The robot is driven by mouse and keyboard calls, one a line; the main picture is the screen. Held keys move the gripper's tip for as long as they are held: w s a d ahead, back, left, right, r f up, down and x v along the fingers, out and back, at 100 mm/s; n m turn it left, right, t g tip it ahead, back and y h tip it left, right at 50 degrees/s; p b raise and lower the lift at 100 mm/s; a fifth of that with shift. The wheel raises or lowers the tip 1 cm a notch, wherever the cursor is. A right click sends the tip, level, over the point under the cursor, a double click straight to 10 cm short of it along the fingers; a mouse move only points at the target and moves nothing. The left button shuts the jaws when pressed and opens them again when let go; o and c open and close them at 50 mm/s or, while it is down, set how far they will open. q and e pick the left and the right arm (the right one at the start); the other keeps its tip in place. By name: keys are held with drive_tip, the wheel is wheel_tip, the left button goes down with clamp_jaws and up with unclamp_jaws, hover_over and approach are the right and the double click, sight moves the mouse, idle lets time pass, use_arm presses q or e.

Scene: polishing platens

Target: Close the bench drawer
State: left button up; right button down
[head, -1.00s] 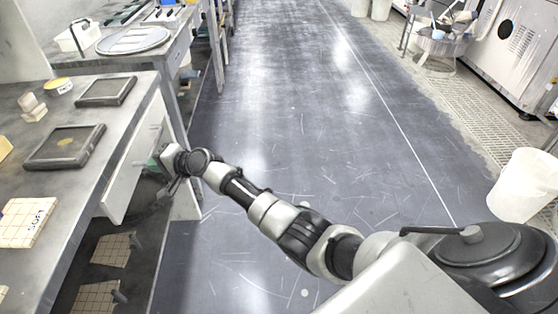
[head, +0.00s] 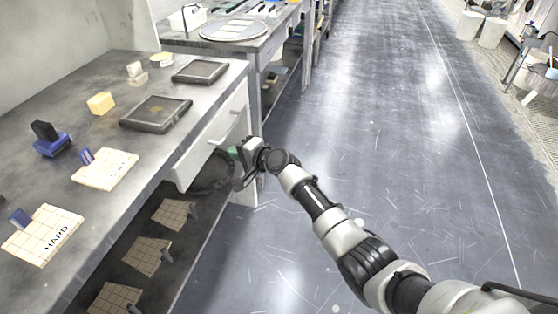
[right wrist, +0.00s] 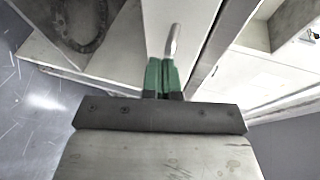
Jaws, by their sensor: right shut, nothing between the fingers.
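The bench drawer has a white front (head: 212,138) under the right edge of the grey bench top, with a pale metal handle (head: 222,139). I cannot tell how far it stands out from the bench. My right gripper (head: 236,153) is just outside the front, beside the handle. In the right wrist view its green fingertips (right wrist: 162,76) are shut together and empty. The handle (right wrist: 172,40) rises just past the tips against the white front (right wrist: 160,20); I cannot tell whether they touch. My left gripper is out of view.
The bench top (head: 90,215) holds dark platens (head: 156,112), a yellow block (head: 101,103) and marked tile boards (head: 42,235). A dark coil (head: 212,176) and tiled pads (head: 148,257) lie beneath. The floor at right is open.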

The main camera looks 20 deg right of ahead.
drive_tip(key=p+v, duration=0.2)
drive_tip(key=v, duration=0.8)
drive_tip(key=s+d+f+n+g+h+p, duration=0.1)
drive_tip(key=s+d+f+g+h, duration=0.15)
drive_tip(key=s+f, duration=0.6)
drive_tip(key=s+d+f+n+g+h+p, duration=0.1)
drive_tip(key=s+d+f+n+h+p, duration=0.3)
drive_tip(key=f, duration=0.8)
drive_tip(key=s+d+f+m+g+h+b, duration=0.1)
drive_tip(key=s+d+f+g, duration=0.1)
drive_tip(key=s+f, duration=0.75)
use_arm(q)
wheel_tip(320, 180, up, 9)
drive_tip(key=p, duration=0.2)
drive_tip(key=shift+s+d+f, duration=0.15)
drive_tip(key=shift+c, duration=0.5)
use_arm(e)
drive_tip(key=s+d+f+n+g, duration=0.1)
drive_tip(key=s+f+n, duration=0.2)
drive_tip(key=s, duration=0.8)
drive_tip(key=s+d+f+n+g+h, duration=0.1)
drive_tip(key=s+f, duration=0.4)
drive_tip(key=s, duration=0.6)
drive_tip(key=s+d+f+n+g+h, duration=0.1)
drive_tip(key=s+f+n+g, duration=0.2)
drive_tip(key=s, duration=0.8)
drive_tip(key=shift+f+n, duration=0.75)
drive_tip(key=shift+n, duration=0.05)
